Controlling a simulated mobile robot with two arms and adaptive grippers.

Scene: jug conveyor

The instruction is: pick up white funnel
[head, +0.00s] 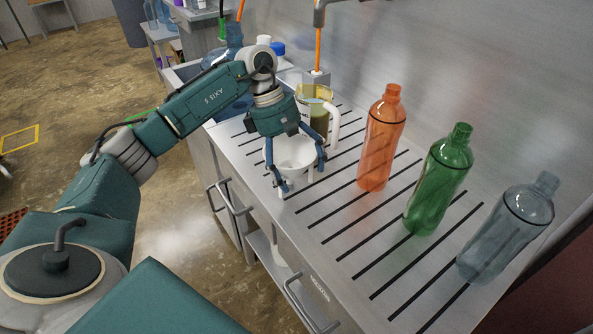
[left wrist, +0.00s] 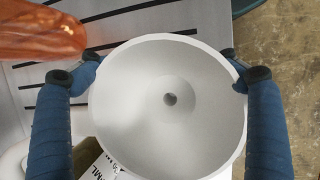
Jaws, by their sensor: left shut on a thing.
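The white funnel (head: 294,152) is between the fingers of my left gripper (head: 297,178) in the head view, over the left part of the slatted metal counter. In the left wrist view the funnel (left wrist: 160,125) faces the camera with its wide mouth, and its small hole shows in the middle. The blue fingers of my left gripper (left wrist: 162,80) are shut on its rim from both sides. Whether the funnel touches the counter or what is below it I cannot tell. My right gripper is not in view.
An orange bottle (head: 381,140), a green bottle (head: 438,182) and a grey-blue bottle (head: 507,230) stand in a row to the right on the counter (head: 335,215). A jug (head: 321,113) with a white handle stands just behind the funnel. The wall rises behind.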

